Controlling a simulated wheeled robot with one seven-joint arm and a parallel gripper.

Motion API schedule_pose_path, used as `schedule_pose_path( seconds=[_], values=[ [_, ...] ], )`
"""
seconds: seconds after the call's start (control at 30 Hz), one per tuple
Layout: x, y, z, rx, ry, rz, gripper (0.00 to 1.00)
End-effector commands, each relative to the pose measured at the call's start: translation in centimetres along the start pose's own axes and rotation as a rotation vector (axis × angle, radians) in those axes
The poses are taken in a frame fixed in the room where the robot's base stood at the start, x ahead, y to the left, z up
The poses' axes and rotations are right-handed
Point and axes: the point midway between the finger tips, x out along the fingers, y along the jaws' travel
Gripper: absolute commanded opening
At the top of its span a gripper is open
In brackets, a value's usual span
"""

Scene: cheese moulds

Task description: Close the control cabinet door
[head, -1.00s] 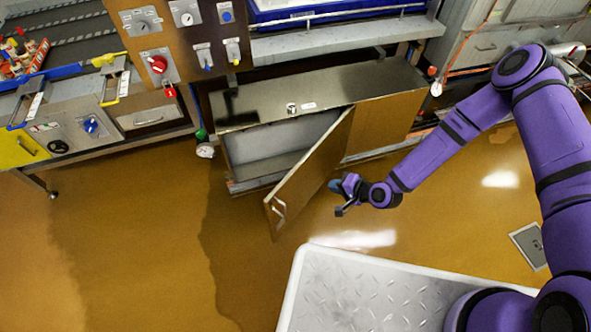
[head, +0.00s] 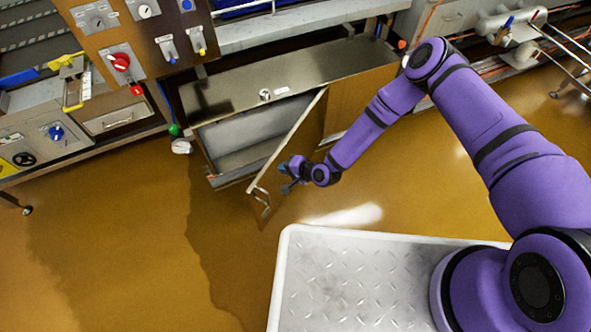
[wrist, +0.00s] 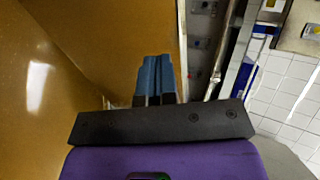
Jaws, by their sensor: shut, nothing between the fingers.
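The control cabinet (head: 345,67) is a low metal box with a shiny top under the machine. Its door (head: 304,130) stands open and sticks out toward me, with a handle (head: 262,203) near its free edge. The inside of the cabinet (head: 245,137) shows pale and empty-looking. My gripper (head: 286,172) is at the outer face of the door, near the free edge; I cannot tell if it touches. In the wrist view, the blue fingers (wrist: 155,78) are together with nothing between them, and a brown surface, likely the door, fills the space ahead and left.
A panel with knobs and switches (head: 118,62) stands above and left of the cabinet. The wet brown floor (head: 120,240) is clear in front. A white tread-plate platform (head: 350,280) is at the bottom.

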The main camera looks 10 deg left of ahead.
Motion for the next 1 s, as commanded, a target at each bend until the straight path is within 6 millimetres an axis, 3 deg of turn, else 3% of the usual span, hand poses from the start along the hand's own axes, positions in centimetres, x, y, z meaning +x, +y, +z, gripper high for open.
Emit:
schedule_pose_path(
  seconds=[0.23, 0.77, 1.0],
  values=[
    [2.0, -1.2, 0.0, 0.000, 0.001, 0.000, 0.00],
    [2.6, -1.6, 0.1, 0.005, 0.008, -0.001, 0.00],
    [6.1, -3.6, 0.3, 0.045, 0.077, -0.002, 0.00]
  ],
)
